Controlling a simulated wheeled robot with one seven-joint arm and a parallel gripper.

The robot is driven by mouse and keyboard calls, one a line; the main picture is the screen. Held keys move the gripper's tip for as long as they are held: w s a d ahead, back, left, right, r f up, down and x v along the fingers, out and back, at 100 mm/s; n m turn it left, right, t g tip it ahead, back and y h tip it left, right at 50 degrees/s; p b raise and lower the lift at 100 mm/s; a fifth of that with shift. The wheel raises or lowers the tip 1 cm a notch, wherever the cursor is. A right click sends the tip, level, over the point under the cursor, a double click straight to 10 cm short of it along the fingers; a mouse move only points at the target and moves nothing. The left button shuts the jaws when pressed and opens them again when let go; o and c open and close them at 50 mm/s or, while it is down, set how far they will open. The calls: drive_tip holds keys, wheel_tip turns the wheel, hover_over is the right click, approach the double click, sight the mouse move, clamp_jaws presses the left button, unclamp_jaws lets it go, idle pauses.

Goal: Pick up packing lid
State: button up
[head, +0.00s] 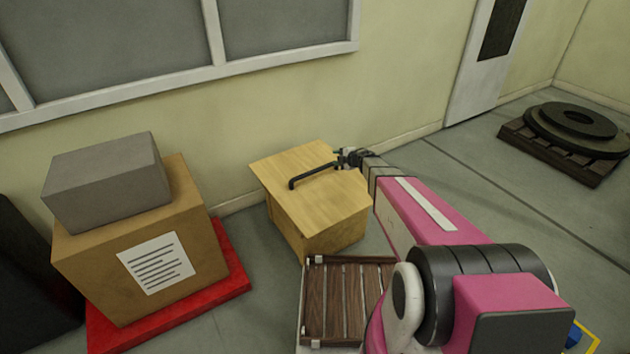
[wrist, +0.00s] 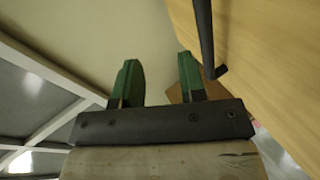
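The packing lid (head: 290,175) is a light wooden panel with a black bar handle (head: 318,172), lying on top of a wooden box (head: 335,228) in the head view. My gripper (head: 342,157) is at the right end of the handle. In the wrist view its green fingers (wrist: 158,66) are apart with nothing between them. There the lid (wrist: 265,70) fills the right side, and the black handle (wrist: 205,40) runs just right of the right finger, outside the gap. I cannot tell whether finger and handle touch.
A cardboard carton (head: 95,262) with a grey box (head: 105,180) on it stands on a red base (head: 238,272) at left. A slatted wooden crate (head: 345,300) is in front. Dark discs (head: 575,130) lie on a pallet at right.

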sight(316, 171)
drive_tip(key=a+f+n+g, duration=0.1)
drive_tip(key=s+a+f+n+g+y, duration=0.1)
drive_tip(key=f, duration=0.1)
drive_tip(key=s+a+f+n+g, duration=0.1)
drive_tip(key=g, duration=0.1)
drive_tip(key=shift+f+n+y, duration=0.3)
drive_tip(key=shift+f+n, duration=0.05)
drive_tip(key=shift+n, duration=0.05)
drive_tip(key=x, duration=1)
drive_tip(key=shift+w+f, duration=0.1)
drive_tip(key=shift+f, duration=0.2)
clamp_jaws()
drive_tip(key=shift+r, duration=0.1)
idle(0.5)
